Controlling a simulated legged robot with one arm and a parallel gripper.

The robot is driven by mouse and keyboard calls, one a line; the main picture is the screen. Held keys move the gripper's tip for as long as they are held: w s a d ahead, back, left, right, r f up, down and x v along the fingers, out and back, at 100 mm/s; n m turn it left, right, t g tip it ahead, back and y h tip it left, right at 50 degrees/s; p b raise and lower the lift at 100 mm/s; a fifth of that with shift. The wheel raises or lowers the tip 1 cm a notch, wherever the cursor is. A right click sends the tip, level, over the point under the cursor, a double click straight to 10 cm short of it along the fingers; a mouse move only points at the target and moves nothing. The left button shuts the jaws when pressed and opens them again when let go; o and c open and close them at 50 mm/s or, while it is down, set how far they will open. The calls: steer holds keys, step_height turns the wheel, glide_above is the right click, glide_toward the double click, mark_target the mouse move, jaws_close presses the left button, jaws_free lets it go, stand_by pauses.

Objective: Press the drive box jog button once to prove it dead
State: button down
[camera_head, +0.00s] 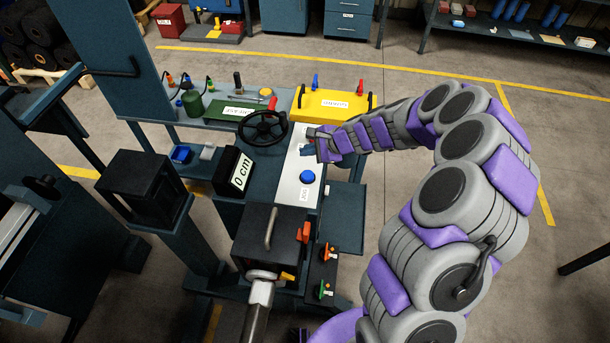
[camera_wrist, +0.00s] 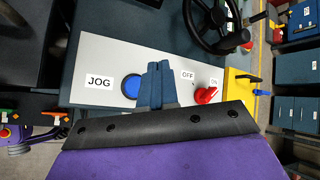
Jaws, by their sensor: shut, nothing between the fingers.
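The blue round jog button (camera_head: 307,177) sits on the pale drive box panel (camera_head: 296,197), above a JOG label. In the wrist view the jog button (camera_wrist: 130,87) is beside the JOG label (camera_wrist: 99,82), and my fingers cover part of its right side. My gripper (camera_wrist: 158,66) is shut and empty, with its blue fingers together over the panel, just right of the button in that view. In the head view my gripper (camera_head: 306,152) is above the button in the picture. I cannot tell its height over the panel.
A red knob (camera_wrist: 206,96) with OFF and ON labels is right of my fingers. A black handwheel (camera_head: 263,126) and a "0 cm" display (camera_head: 236,171) stand left of the panel. A yellow box (camera_head: 333,104) is behind it; a dark handled box (camera_head: 268,225) is in front.

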steer(key=b, duration=0.3)
glide_above(310, 176)
steer(key=f, duration=0.4)
steer(key=shift+d+f, duration=0.2)
steer(key=shift+d, duration=0.15)
steer(key=f+b, duration=0.1)
steer(key=a+f+b, duration=0.1)
steer(key=f, duration=0.1)
steer(key=shift+a+f, duration=0.15)
steer(key=shift+f, duration=0.15)
steer(key=shift+d+r, duration=0.1)
steer(key=shift+d, duration=0.4)
steer(key=shift+a, duration=0.35)
steer(key=shift+d, duration=0.25)
steer(key=shift+a+f, duration=0.1)
steer(key=shift+f, duration=0.1)
steer(key=shift+f+b, duration=0.2)
steer(key=shift+b, duration=0.1)
